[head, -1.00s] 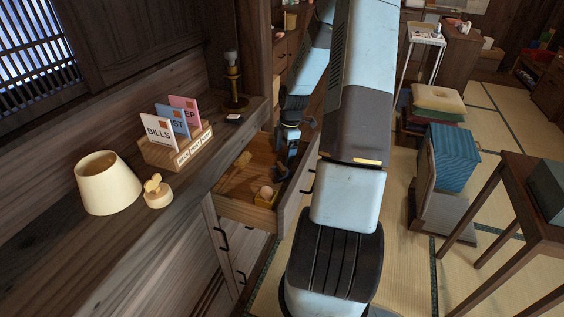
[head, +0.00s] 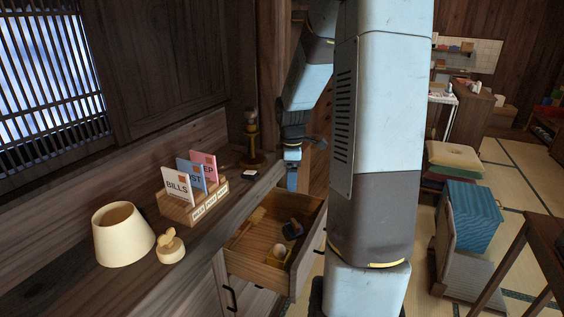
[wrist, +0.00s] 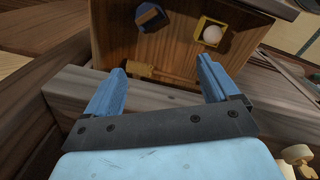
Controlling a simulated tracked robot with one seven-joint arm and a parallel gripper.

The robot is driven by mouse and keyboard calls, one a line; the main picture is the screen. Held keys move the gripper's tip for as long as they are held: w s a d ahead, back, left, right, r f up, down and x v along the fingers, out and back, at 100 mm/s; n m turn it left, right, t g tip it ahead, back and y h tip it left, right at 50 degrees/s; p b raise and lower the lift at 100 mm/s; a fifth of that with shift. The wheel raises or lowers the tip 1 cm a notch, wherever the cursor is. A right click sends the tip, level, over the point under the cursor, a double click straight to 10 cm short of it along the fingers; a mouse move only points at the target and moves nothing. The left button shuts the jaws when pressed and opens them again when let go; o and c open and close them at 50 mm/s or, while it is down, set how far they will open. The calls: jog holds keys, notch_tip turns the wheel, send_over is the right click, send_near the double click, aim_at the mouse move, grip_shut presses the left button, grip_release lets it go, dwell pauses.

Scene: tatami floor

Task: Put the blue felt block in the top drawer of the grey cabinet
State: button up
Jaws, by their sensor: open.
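The top drawer (head: 256,272) of the grey-brown cabinet (head: 222,290) is pulled open. A dark blue block (head: 292,229), which looks like the blue felt block, lies on the drawer floor. It also shows in the wrist view (wrist: 150,17), apart from my fingers. My gripper (wrist: 162,68) is open with nothing between its blue fingers. In the head view my gripper (head: 292,182) hangs above the drawer's far end, clear of the block. Part of the drawer's right side is hidden by my arm.
The drawer also holds a small yellow box with a pale ball (head: 278,251) and a wooden piece (head: 248,226).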

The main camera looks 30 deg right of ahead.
jog(key=s+a+r+m+t, duration=0.2)
jog(key=s+a+r+m, duration=0.4)
jog(key=s+r, duration=0.3)
jog(key=s+a+r+m+t, duration=0.2)
jog(key=s+a+r+m, duration=0.4)
jog(key=s+a+r, duration=0.3)
jog(key=s+r, duration=0.1)
jog(key=s, duration=0.3)
jog(key=shift+m+t, duration=0.3)
jog(key=shift+t, duration=0.1)
